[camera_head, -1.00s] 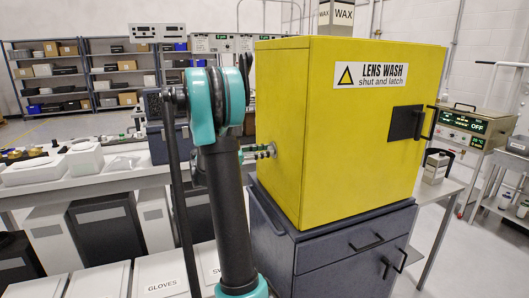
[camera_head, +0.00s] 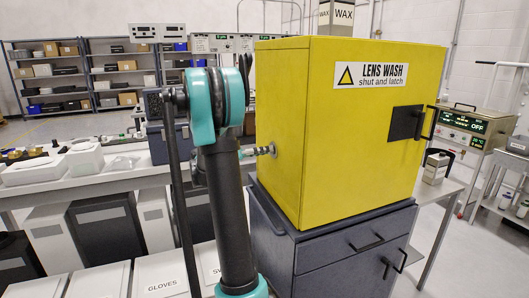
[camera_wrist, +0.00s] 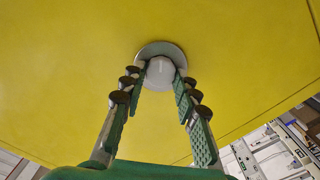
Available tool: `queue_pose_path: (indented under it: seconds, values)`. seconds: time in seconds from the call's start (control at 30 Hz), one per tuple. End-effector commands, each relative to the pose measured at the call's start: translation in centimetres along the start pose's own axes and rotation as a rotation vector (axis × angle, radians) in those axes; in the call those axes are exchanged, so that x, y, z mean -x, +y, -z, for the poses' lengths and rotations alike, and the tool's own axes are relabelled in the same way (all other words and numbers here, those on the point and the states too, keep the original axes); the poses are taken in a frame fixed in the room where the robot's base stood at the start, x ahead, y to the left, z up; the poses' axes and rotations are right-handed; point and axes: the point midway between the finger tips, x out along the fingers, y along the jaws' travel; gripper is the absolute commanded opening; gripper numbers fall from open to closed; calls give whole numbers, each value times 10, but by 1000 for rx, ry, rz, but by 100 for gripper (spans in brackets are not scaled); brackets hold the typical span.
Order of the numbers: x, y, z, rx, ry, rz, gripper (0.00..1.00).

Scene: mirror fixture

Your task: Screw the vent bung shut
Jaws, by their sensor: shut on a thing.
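The vent bung (camera_wrist: 159,73) is a pale round knob on a grey round collar (camera_wrist: 163,48) in the side of the yellow lens wash cabinet. My gripper (camera_wrist: 160,80) has one green-padded finger on each side of the bung and is shut on it. In the head view, my gripper (camera_head: 262,151) reaches the left side of the cabinet (camera_head: 345,130) at a small grey fitting (camera_head: 273,149). Most of my gripper is hidden behind my arm there. I cannot tell how far in the bung sits.
The cabinet stands on a dark drawer unit (camera_head: 340,245). Its front door has a dark handle (camera_head: 406,122). A white bench (camera_head: 100,182) with trays is at left, and bins with white lids (camera_head: 160,280) stand below. A metal side table (camera_head: 445,190) is at right.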

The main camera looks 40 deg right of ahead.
Motion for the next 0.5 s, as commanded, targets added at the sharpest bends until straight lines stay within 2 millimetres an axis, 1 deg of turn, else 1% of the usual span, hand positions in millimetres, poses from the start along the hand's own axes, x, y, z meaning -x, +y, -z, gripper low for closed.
queue_pose_path:
  seconds: [0.5]
  values:
    - [0,-2,0,490,1,1,1]
